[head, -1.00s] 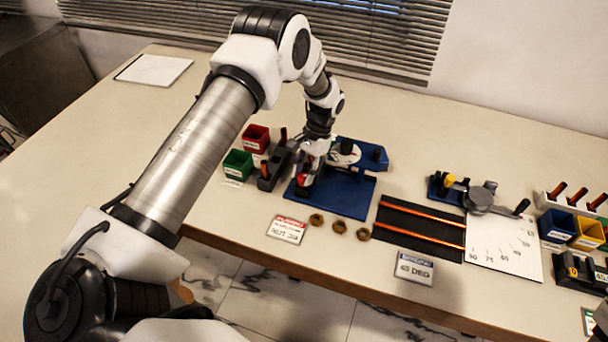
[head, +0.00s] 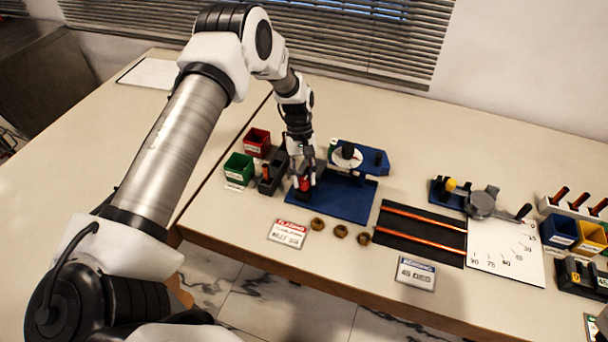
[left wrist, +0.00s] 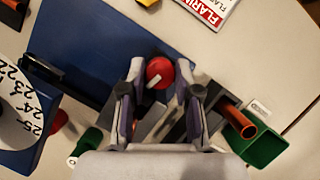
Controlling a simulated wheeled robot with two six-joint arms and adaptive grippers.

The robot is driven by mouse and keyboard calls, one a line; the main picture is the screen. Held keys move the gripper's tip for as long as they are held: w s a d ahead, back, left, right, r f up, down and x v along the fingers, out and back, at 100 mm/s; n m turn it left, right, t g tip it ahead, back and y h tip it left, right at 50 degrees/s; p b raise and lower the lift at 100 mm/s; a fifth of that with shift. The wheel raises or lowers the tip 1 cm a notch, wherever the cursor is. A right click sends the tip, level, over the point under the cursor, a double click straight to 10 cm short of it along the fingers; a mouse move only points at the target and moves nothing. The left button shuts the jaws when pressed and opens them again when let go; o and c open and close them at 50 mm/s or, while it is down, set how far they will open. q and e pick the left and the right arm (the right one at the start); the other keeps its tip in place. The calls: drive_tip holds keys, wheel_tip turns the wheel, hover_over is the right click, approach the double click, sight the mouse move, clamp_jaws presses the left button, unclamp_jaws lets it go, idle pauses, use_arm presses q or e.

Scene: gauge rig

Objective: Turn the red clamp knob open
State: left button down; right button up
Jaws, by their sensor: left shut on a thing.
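The red clamp knob (head: 305,185) is on the left part of the blue rig base (head: 347,205) in the head view. In the left wrist view the knob (left wrist: 160,70) shows as a round red top with a white mark. My left gripper (head: 304,179) comes down on it from above. In the left wrist view its fingers (left wrist: 160,85) stand on either side of the knob and are shut on it. The fingers hide part of the clamp below. My right gripper is not in view.
A dial on a blue bracket (head: 372,156) stands behind and right of the knob. Red (head: 257,141) and green (head: 239,167) bins and a dark holder (head: 271,172) are close on the left. Several brass nuts (head: 340,231) and a label card (head: 289,233) lie in front.

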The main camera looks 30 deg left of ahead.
use_arm(q)
drive_tip(key=shift+n+t+h+p, duration=0.3)
drive_tip(key=shift+n+t+h, duration=0.1)
drive_tip(key=shift+n, duration=0.9)
drive_tip(key=shift+s, duration=0.1)
drive_tip(key=c, duration=1.1)
unclamp_jaws()
drive_tip(key=shift+a, duration=0.1)
drive_tip(key=v, duration=1.1)
drive_tip(key=shift+a+r, duration=0.1)
drive_tip(key=shift+r, duration=0.3)
drive_tip(key=shift+f, duration=0.1)
